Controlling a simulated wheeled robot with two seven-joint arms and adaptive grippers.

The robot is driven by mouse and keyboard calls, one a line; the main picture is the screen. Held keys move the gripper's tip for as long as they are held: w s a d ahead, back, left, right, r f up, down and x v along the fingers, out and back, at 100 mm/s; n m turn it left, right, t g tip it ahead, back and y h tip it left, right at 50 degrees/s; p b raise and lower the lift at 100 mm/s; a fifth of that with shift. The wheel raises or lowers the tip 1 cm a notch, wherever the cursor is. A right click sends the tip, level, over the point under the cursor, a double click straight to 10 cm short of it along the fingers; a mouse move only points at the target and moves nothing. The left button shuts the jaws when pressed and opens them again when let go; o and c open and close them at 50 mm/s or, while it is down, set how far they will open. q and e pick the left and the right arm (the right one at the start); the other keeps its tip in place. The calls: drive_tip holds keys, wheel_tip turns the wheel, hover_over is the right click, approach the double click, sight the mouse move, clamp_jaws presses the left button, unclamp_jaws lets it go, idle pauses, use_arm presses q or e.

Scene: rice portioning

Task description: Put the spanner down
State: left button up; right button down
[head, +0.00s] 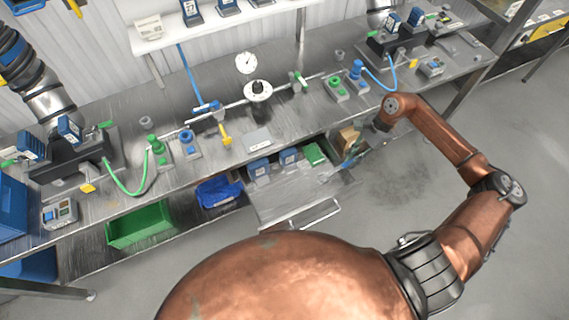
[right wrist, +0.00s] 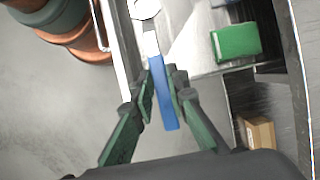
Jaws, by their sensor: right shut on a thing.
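The spanner (right wrist: 163,95) has a blue handle and a silver head. In the right wrist view its handle lies between the two green fingers of my right gripper (right wrist: 160,80), which is shut on it. Its head points toward the top of that view, over a pale metal surface. In the head view my right gripper (head: 352,156) is at the bench's front edge, by the right side of a pulled-out drawer (head: 285,208). The spanner's silver end (head: 328,176) shows small there, over the drawer. Whether it touches the drawer cannot be told. My left gripper is out of view.
The drawer's back holds blue boxes (head: 259,168) and a green box (head: 315,154); its front part is bare. A cardboard box (head: 347,138) is near my right gripper. The grey bench (head: 225,150) above carries fixtures and hoses. A green bin (head: 140,224) stands at lower left.

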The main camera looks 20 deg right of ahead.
drive_tip(key=shift+w+a, duration=0.25)
drive_tip(key=a+f, duration=0.3)
drive_tip(key=a, duration=0.1)
drive_tip(key=a+f, duration=0.3)
drive_tip(key=a, duration=0.1)
drive_tip(key=w+a+f+p, duration=0.1)
drive_tip(key=a+f, duration=0.2)
drive_tip(key=a, duration=0.2)
drive_tip(key=x, duration=0.3)
drive_tip(key=shift+d+f, duration=0.2)
drive_tip(key=shift+d, duration=0.05)
drive_tip(key=shift+d+f, duration=0.1)
drive_tip(key=shift+f, duration=0.4)
drive_tip(key=c, duration=2.3)
unclamp_jaws()
drive_tip(key=shift+c, duration=0.2)
drive_tip(key=o, duration=0.4)
